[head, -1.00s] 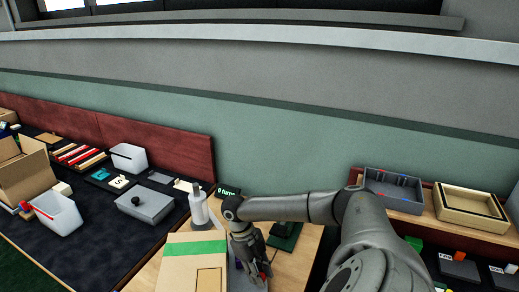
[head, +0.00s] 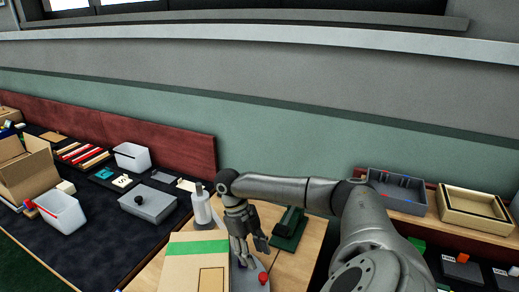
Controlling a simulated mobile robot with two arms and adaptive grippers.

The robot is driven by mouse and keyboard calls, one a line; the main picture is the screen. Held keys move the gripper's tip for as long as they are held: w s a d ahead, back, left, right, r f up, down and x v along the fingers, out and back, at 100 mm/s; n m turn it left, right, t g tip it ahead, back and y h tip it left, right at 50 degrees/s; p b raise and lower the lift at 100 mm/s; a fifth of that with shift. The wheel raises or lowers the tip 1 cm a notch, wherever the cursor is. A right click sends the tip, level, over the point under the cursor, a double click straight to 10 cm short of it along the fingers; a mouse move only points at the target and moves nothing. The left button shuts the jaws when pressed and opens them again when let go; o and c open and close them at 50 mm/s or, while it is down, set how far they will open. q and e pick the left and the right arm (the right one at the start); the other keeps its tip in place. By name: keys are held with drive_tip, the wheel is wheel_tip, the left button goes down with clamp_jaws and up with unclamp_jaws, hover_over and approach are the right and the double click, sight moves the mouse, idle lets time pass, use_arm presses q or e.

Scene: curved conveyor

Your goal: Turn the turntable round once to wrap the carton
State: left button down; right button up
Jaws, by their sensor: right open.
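The carton (head: 190,280), light brown with a green band across its top, is at the bottom edge of the head view, its lower part cut off. Beside it on the right, part of the grey turntable (head: 250,285) shows, with a red knob (head: 263,278) on it. The rest of the turntable is hidden by the carton and the frame edge. My right gripper (head: 252,254) points down beside the carton, just above and left of the red knob. Its fingers are spread and hold nothing that I can see. My left gripper is out of view.
A white roll-like upright (head: 201,207) stands behind the carton, close to my right wrist. A dark green device (head: 289,228) sits right of the gripper. Grey (head: 398,205) and wooden (head: 474,217) trays are at right. A dark bench with boxes (head: 148,203) is at left.

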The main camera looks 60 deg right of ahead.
drive_tip(key=shift+v, duration=2.15)
drive_tip(key=shift+s+a+f, duration=0.1)
